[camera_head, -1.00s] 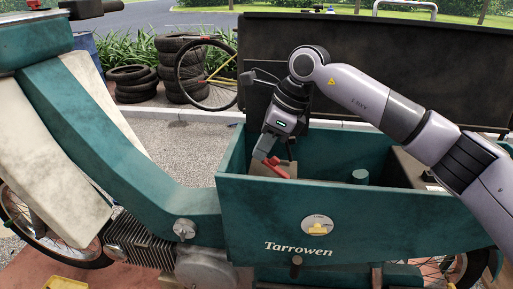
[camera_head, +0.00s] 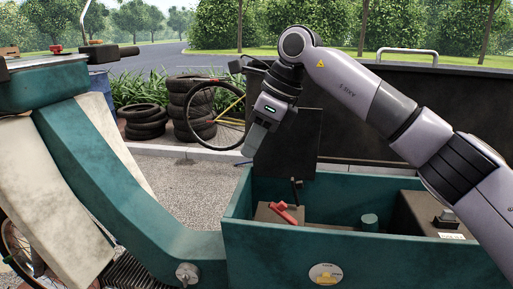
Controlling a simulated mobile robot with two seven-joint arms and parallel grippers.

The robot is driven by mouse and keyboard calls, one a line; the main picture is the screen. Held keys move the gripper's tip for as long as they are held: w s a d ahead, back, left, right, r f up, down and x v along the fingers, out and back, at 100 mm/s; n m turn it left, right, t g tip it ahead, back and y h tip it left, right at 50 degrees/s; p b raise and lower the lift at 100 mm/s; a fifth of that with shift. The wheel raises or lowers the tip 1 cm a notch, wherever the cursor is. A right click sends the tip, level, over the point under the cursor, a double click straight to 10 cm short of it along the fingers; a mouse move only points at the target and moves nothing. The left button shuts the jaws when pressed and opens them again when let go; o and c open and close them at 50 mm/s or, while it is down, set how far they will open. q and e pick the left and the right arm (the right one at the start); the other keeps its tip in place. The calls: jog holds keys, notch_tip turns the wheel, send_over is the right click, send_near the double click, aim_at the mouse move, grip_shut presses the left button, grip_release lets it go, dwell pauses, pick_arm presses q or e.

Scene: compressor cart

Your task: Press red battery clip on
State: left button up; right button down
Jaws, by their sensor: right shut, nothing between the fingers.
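The red battery clip (camera_head: 283,213) lies at the left end inside the open teal box (camera_head: 300,258), on top of a tan-brown block (camera_head: 264,212) that looks like the battery. Whether the clip is fully seated cannot be told. A small dark upright piece (camera_head: 297,190) stands just behind the clip. My right gripper (camera_head: 249,154) is shut and empty, above and to the left of the clip, clear of the box rim. My left gripper is not in view.
A teal cylinder (camera_head: 369,222) and a brown box with a black part (camera_head: 444,218) are farther right in the teal box. The teal scooter body (camera_head: 110,180) is at left. Tyres (camera_head: 145,122) lie on the ground behind.

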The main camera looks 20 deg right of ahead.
jog(key=y+b, duration=0.2)
send_over(284, 203)
jog(key=d, duration=0.3)
jog(key=s+d+t+b, duration=0.1)
jog(key=s+d+b, duration=0.1)
jog(key=s+d, duration=0.2)
jog(key=d, duration=0.3)
jog(key=shift+s+f+y, duration=0.2)
jog(key=shift+s+y, duration=0.15)
jog(key=shift+y, duration=0.05)
jog(key=shift+f, duration=0.1)
jog(key=x, duration=1.4)
jog(key=shift+w+p, duration=0.2)
jog(key=shift+p, duration=0.2)
jog(key=shift+r, duration=0.2)
